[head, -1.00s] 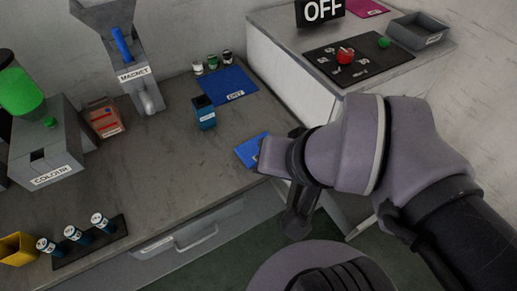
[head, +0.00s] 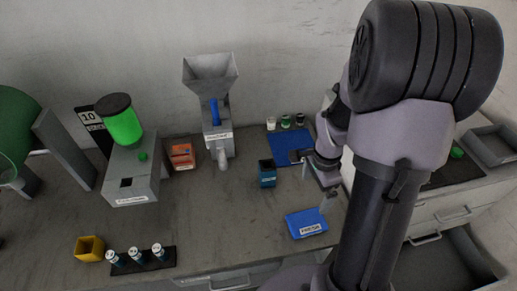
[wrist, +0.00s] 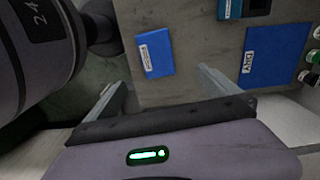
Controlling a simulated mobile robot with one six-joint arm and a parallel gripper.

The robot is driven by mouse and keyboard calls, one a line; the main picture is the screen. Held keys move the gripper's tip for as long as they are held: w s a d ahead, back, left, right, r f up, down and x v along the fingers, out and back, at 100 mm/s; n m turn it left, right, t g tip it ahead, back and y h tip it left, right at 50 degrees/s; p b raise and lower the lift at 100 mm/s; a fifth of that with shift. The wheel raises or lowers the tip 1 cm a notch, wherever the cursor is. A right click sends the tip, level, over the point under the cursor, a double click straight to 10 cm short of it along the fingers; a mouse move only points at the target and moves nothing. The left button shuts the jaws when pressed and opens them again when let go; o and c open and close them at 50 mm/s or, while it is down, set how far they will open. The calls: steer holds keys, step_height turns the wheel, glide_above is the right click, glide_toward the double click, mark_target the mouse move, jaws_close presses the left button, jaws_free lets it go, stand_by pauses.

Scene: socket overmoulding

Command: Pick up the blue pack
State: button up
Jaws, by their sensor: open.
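A small upright blue box (head: 267,180) with a dark top and a white label stands on the grey bench; its edge shows at the top of the wrist view (wrist: 230,12). A flat blue labelled rectangle (head: 303,218) lies nearer the front edge; it also shows in the wrist view (wrist: 156,60). I cannot tell for sure which is the blue pack. My gripper (head: 316,185) is open and empty, right of the box and above the bench. In the wrist view its fingers (wrist: 162,82) are spread, with the flat rectangle beyond them.
A larger blue mat (head: 288,153) lies behind, with several small pots (head: 286,122) beyond it. The magnet hopper (head: 218,145) and colour machine (head: 130,180) stand to the left. A black rack (head: 150,262) of bottles and a yellow box (head: 89,248) are front left.

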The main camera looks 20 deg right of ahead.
steer(key=b, duration=0.4)
glide_above(307, 221)
step_height(307, 221, down, 12)
steer(key=shift+f, duration=0.2)
step_height(307, 221, down, 6)
steer(key=shift+r+b, duration=0.15)
steer(key=shift+b, duration=1.05)
steer(key=shift+r, duration=0.15)
steer(key=c, duration=1.5)
